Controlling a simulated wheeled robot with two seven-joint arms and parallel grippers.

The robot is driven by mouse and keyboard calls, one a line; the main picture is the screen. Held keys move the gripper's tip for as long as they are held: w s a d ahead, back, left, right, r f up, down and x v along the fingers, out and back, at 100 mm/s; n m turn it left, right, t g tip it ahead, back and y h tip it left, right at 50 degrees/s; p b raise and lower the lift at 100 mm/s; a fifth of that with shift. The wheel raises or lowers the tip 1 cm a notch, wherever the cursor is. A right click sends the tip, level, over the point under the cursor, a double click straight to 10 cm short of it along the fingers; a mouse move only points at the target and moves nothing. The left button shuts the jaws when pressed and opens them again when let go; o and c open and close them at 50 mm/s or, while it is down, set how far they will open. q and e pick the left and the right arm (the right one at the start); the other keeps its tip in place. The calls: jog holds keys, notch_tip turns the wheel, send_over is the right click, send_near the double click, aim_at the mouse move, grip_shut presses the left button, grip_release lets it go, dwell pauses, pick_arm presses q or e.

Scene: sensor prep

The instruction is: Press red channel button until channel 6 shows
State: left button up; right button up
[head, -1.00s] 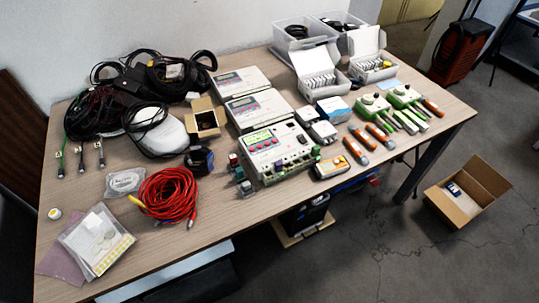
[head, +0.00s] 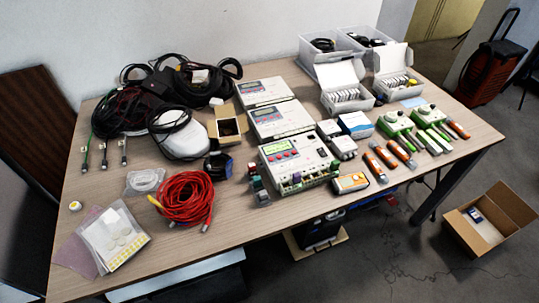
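The nearest data logger (head: 299,163) is a white box with a lit green display (head: 278,147) and a cluster of red buttons (head: 284,156) below it. It lies on the wooden table near the middle of the head view. The channel number on the display is too small to read. Two similar white loggers, the middle one (head: 281,119) and the far one (head: 264,91), lie behind it with unlit-looking displays. Neither of my grippers is in the head view, and nothing touches the lit logger.
A red cable coil (head: 187,198) and small connector blocks (head: 258,188) lie left of the lit logger. Orange-and-grey tools (head: 377,166) and green devices (head: 394,124) lie to its right. An open cardboard box (head: 490,220) stands on the floor. The table's front edge (head: 215,257) is fairly clear.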

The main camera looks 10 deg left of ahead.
pick_arm(q)
grip_shut()
dwell(1.5)
